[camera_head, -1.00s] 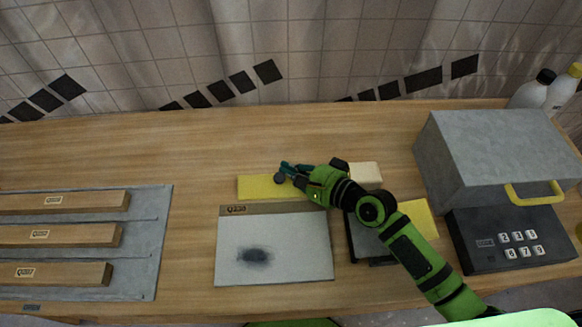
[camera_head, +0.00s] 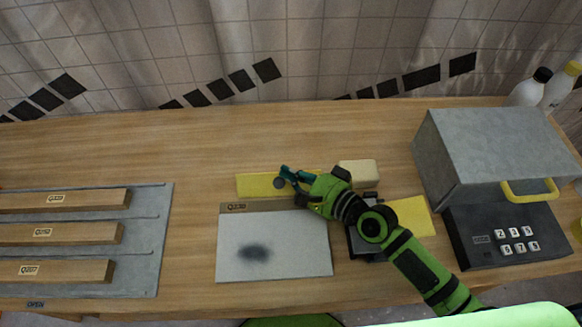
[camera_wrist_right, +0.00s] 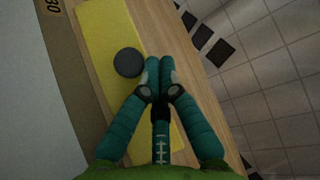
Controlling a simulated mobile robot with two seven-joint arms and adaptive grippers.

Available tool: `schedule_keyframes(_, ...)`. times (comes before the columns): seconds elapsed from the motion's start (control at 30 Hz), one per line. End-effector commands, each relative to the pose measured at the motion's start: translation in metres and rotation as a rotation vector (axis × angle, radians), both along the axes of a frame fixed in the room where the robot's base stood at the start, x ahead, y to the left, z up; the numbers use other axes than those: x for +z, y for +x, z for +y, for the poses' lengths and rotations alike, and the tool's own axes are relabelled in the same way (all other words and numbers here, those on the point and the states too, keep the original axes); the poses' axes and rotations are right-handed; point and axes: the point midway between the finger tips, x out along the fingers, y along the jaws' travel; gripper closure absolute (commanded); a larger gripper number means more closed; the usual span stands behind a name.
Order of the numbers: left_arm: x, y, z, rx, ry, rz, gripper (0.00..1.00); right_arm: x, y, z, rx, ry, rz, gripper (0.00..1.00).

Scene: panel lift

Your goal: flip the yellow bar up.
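A yellow bar-shaped handle (camera_head: 530,190) is on the front of the grey metal box at the right, far from my grippers. A flat yellow strip (camera_head: 252,186) lies on the table behind the white panel; it also shows in the right wrist view (camera_wrist_right: 103,40). I cannot tell which is the task's bar. My right gripper (camera_head: 284,171) is over the strip, its fingertips together and nothing visible between them, as the right wrist view (camera_wrist_right: 160,62) shows. A dark round disc (camera_wrist_right: 128,62) is beside the fingertips over the strip. My left gripper is not in view.
The white panel (camera_head: 285,260) has a dark smudge. A cream block (camera_head: 358,172) and yellow sheet (camera_head: 413,214) are near my right arm. The grey box (camera_head: 490,150) stands above a dark keypad unit (camera_head: 508,250). Wooden bars (camera_head: 90,233) lie on a grey tray at left.

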Motion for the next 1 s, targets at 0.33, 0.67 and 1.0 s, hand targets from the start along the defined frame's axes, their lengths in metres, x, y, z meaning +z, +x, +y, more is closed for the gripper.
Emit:
schedule_keyframes(0.33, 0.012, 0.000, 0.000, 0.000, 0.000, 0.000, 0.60, -0.009, -0.026, 0.002, 0.014, -0.011, 0.026, 1.00)
schedule_keyframes(0.67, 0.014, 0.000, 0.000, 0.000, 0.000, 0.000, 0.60, -0.014, -0.038, 0.002, 0.015, -0.014, 0.026, 1.00)
schedule_keyframes(1.0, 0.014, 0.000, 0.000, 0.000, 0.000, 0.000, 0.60, -0.016, -0.042, 0.002, 0.014, -0.014, 0.024, 1.00)
